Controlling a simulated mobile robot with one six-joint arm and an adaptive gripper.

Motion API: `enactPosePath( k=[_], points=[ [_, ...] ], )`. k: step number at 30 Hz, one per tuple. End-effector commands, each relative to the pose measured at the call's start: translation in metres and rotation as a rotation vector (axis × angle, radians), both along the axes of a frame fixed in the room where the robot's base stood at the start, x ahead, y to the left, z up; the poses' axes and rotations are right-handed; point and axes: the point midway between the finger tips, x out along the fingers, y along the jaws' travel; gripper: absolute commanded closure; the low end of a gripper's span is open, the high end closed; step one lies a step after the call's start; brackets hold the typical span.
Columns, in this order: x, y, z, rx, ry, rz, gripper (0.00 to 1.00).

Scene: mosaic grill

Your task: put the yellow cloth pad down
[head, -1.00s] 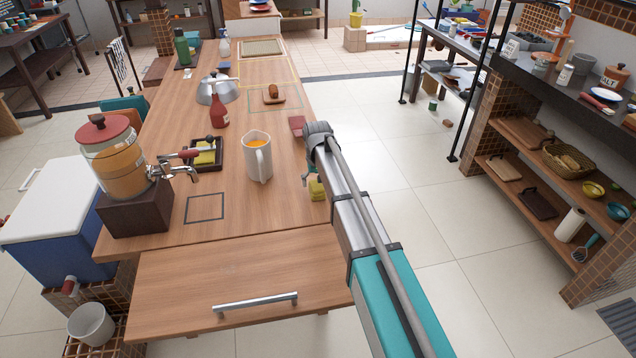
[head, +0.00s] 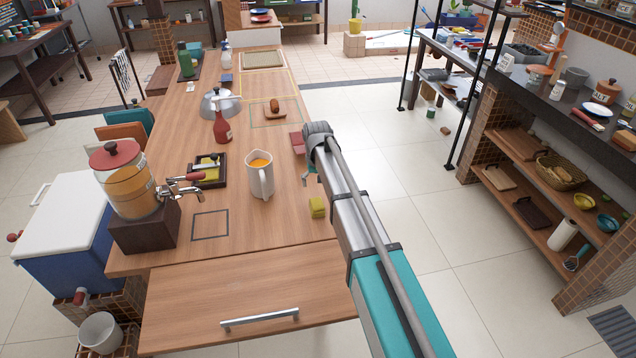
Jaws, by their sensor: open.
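The yellow cloth pad (head: 317,208) rests on the wooden counter (head: 275,222) near its right edge, right of the white pitcher. My gripper (head: 308,179) is open just above and behind the pad, apart from it. The wrist and arm hide part of the gripper, and only a small piece of its fingers shows.
A white pitcher (head: 260,176) with orange liquid stands left of the pad. A dark tray (head: 222,181) with yellow contents, a red bottle (head: 222,128) and a drink dispenser (head: 128,188) stand further left. A dark red pad (head: 297,142) lies behind. The counter's front middle is clear.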

Motion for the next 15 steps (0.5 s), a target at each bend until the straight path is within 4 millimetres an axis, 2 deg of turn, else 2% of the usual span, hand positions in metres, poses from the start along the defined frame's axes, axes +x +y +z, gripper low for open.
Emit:
enactPosePath(
  k=[1, 6, 15],
  points=[
    [0.0, 0.0, 0.008, 0.0, 0.0, 0.0, 0.0],
    [0.0, 0.0, 0.016, 0.0, 0.0, 0.0, 0.0],
    [0.0, 0.0, 0.019, 0.0, 0.0, 0.0, 0.0]
  ],
)
